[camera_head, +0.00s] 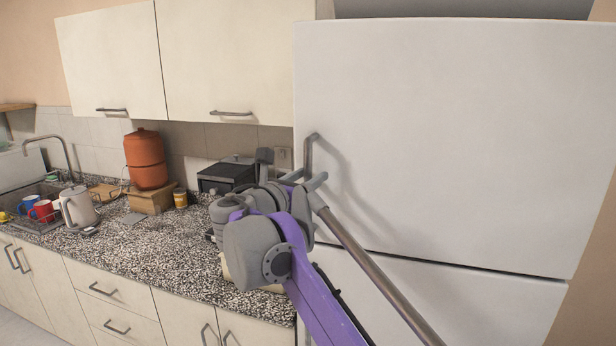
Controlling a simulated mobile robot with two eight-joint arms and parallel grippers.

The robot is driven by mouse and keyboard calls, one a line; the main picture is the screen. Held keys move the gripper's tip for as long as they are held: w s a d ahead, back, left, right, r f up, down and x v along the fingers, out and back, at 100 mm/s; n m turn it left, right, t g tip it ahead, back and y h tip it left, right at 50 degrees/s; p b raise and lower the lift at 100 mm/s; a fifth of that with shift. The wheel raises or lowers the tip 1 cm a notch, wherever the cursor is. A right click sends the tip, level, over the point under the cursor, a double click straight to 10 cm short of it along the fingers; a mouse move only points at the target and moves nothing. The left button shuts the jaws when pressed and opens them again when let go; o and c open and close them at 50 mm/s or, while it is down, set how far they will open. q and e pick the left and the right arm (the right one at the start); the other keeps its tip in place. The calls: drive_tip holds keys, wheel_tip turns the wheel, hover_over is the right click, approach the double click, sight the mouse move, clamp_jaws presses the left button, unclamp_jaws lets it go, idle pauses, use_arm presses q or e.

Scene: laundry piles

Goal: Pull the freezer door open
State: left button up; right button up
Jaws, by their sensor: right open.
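A white fridge-freezer fills the right side, with a large upper door (460,130) and a lower door (450,300). Both look shut, and I cannot tell which is the freezer door. A grey vertical bar handle (308,152) stands at the left edge of the upper door. My right gripper (292,170) is open, close to the lower end of this handle. The wrist and purple arm hide part of the fingers, and I cannot tell whether they touch the handle. My left gripper is not in view.
A granite counter (150,255) runs left of the fridge. On it stand a dark small oven (225,176), an orange pot (146,158) on a wooden box, a kettle (77,207) and mugs. Wall cupboards (225,60) hang above.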

drive_tip(key=shift+c, duration=0.2)
clamp_jaws()
idle(1.2)
